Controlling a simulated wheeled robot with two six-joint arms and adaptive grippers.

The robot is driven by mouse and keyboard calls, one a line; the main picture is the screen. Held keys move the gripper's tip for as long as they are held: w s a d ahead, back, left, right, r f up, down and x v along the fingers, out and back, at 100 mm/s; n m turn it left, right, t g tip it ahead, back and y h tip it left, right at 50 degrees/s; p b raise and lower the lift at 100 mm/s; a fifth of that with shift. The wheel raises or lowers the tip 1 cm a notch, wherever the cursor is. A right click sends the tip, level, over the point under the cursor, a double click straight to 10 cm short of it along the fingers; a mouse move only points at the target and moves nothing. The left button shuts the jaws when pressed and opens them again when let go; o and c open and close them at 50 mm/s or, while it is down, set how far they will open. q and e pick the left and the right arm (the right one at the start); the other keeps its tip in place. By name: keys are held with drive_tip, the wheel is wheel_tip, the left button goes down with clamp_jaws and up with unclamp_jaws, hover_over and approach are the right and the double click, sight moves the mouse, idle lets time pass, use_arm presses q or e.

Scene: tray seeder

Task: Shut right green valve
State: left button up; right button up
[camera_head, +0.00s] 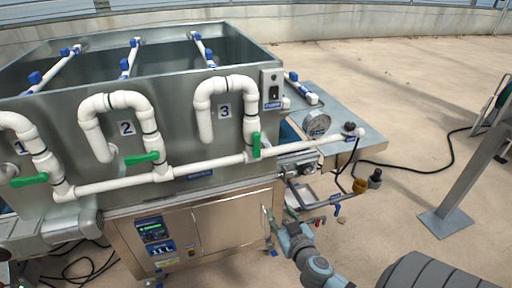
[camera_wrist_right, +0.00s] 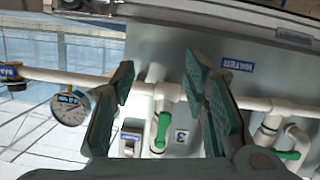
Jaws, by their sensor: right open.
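The right green valve (camera_head: 256,145) is on the white pipe beside label 3, its handle standing upright along the riser. In the right wrist view this green handle (camera_wrist_right: 162,130) shows between my finger pads, beyond them and apart from them. My right gripper (camera_head: 279,212) is open and empty, in front of the steel cabinet and below the valve in the head view. Its two spread fingers frame the wrist view (camera_wrist_right: 160,68). My left gripper is not in view.
Two other green handles, at pipe 2 (camera_head: 142,158) and pipe 1 (camera_head: 29,180), lie roughly horizontal. A pressure gauge (camera_head: 316,124) and a switch box (camera_head: 271,90) are right of the valve. The white horizontal pipe (camera_head: 205,166) runs across the tank front.

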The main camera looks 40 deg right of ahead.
sight(257, 153)
wheel_tip(257, 153, up, 13)
drive_tip(key=w+a+m+t, duration=0.1)
drive_tip(key=w+a+t, duration=0.1)
drive_tip(key=t, duration=0.1)
drive_tip(key=p+x, duration=0.2)
drive_tip(key=x, duration=1)
drive_tip(key=shift+d, duration=0.2)
drive_tip(key=shift+w+d, duration=0.2)
drive_tip(key=shift+w, duration=0.45)
drive_tip(key=shift+c, duration=0.3)
clamp_jaws()
